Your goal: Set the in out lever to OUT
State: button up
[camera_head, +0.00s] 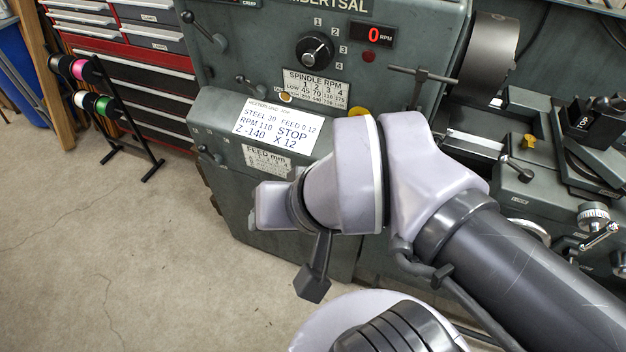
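A grey-green lathe headstock (250,50) fills the upper middle. No lever with a readable IN or OUT label shows. One dark lever (203,28) sits at the headstock's upper left, and a smaller one (250,88) sits lower on the front. Another small lever (209,155) is at the left of the feed box (214,120). I cannot tell which, if any, is the in out lever. My lilac and dark grey arm crosses in front from the lower right and hides part of the lathe's front. No gripper fingertips show.
A speed dial (314,50) and a red 0 RPM display (378,35) are on the headstock. A note sheet (276,126) lies on the feed box. A T-handle (422,74) stands near the chuck (487,60). A spool rack (118,110) stands left; the floor (90,240) is clear.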

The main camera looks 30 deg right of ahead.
aim_at(260, 92)
jog(key=i, duration=0.65)
jog(key=i+j, duration=0.4)
jog(key=j, duration=0.1)
